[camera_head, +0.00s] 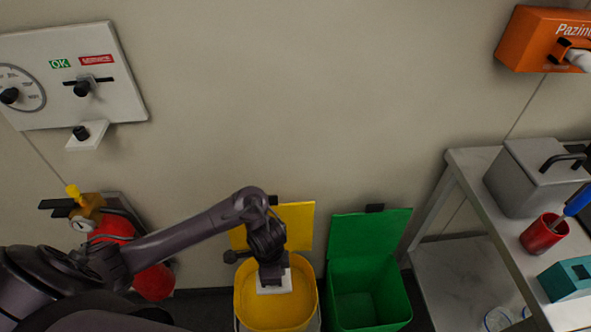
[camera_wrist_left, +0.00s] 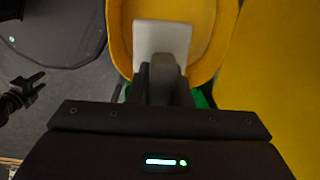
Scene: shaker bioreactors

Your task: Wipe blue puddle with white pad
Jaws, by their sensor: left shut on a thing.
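The white pad (camera_head: 283,286) is in my left gripper (camera_head: 271,278), over the open yellow bin (camera_head: 242,300). In the left wrist view the pad (camera_wrist_left: 148,33) shows as a flat pale square in the fingers of my left gripper (camera_wrist_left: 163,72), with the yellow bin's rim around it. I cannot tell how deep it is in the bin. A dark jaw-like part, probably my right gripper (camera_wrist_left: 24,92), shows at the left edge of the wrist view; its opening is unclear. No blue puddle is visible in either view.
A green bin (camera_head: 370,295) with its lid raised stands right of the yellow one. A grey table (camera_head: 480,185) at right holds a metal box (camera_head: 525,180), red cup (camera_head: 543,235) and teal box (camera_head: 570,278). A red extinguisher (camera_head: 153,282) is behind my left arm.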

